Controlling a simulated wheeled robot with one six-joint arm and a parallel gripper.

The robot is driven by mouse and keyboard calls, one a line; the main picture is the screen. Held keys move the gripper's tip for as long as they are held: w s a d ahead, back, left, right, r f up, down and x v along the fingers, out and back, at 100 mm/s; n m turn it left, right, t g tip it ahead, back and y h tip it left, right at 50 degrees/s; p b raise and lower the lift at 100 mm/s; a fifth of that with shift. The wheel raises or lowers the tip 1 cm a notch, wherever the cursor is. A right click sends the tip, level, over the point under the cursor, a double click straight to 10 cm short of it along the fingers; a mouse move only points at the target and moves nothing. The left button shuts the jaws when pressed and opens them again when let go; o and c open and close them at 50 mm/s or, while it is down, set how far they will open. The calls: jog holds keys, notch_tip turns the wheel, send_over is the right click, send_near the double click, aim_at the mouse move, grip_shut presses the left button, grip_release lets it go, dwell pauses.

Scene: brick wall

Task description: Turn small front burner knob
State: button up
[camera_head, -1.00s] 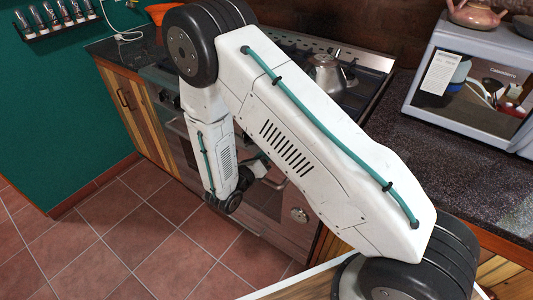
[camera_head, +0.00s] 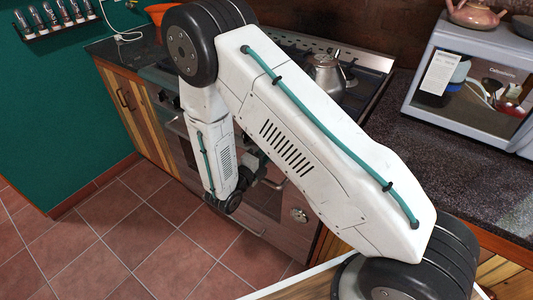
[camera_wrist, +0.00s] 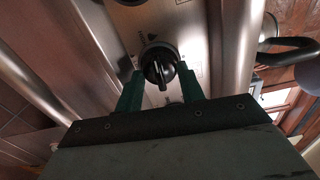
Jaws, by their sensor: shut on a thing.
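In the wrist view a round black knob (camera_wrist: 160,66) with a raised grip bar sits on the metal stove panel (camera_wrist: 130,20). My gripper (camera_wrist: 160,84) has its two green fingers on either side of this knob and is shut on it.
A metal kettle (camera_head: 325,75) stands on the stove top. A microwave (camera_head: 470,85) stands on the dark counter (camera_head: 440,170) at right. The tiled floor (camera_head: 120,235) at left is clear.

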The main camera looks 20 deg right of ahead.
jog(key=shift+n, duration=0.4)
jog(key=o, duration=1)
jog(key=shift+c, duration=0.2)
